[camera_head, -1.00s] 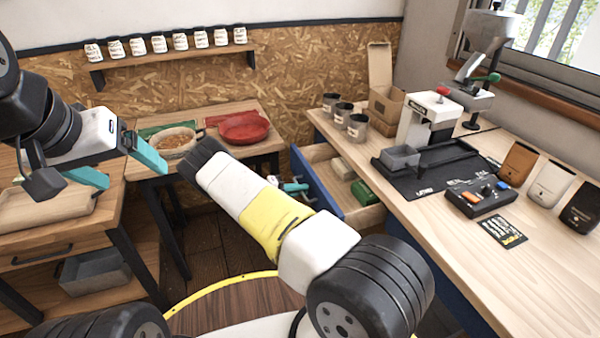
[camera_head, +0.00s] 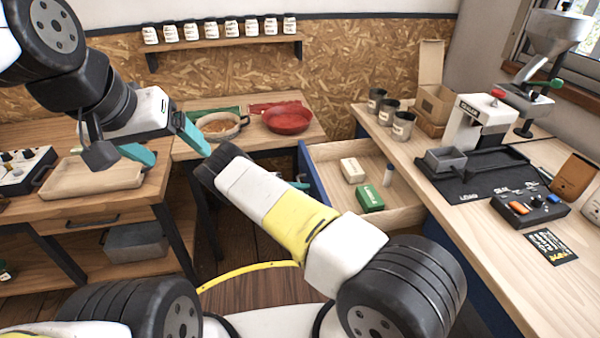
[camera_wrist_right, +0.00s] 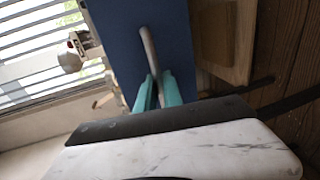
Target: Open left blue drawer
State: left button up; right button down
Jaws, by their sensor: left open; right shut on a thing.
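The left blue drawer stands pulled out from the right-hand bench. Its blue front (camera_head: 312,182) and pale wooden inside show in the head view. In it lie a white box (camera_head: 352,170), a green box (camera_head: 369,197) and a small upright cylinder (camera_head: 388,175). My right gripper (camera_head: 301,185) is mostly hidden behind my own arm in the head view. In the right wrist view its teal fingers (camera_wrist_right: 158,92) are shut on the drawer's bar handle (camera_wrist_right: 148,48), against the blue front (camera_wrist_right: 125,35). My left gripper (camera_head: 170,148) is open and empty, above the left table.
A wooden tray (camera_head: 95,188) lies on the left table. A pan (camera_head: 218,126) and a red bowl (camera_head: 287,119) stand on the back table. The right bench (camera_head: 470,215) holds metal cups, a black mat and a control box (camera_head: 520,206). Floor is visible between the tables.

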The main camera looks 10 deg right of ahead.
jog(key=shift+s+a, duration=0.1)
jog(key=shift+a, duration=0.1)
jog(key=c, duration=1.5)
grip_release()
jog(key=v, duration=0.7)
jog(key=shift+a, duration=0.4)
jog(key=shift+d, duration=0.15)
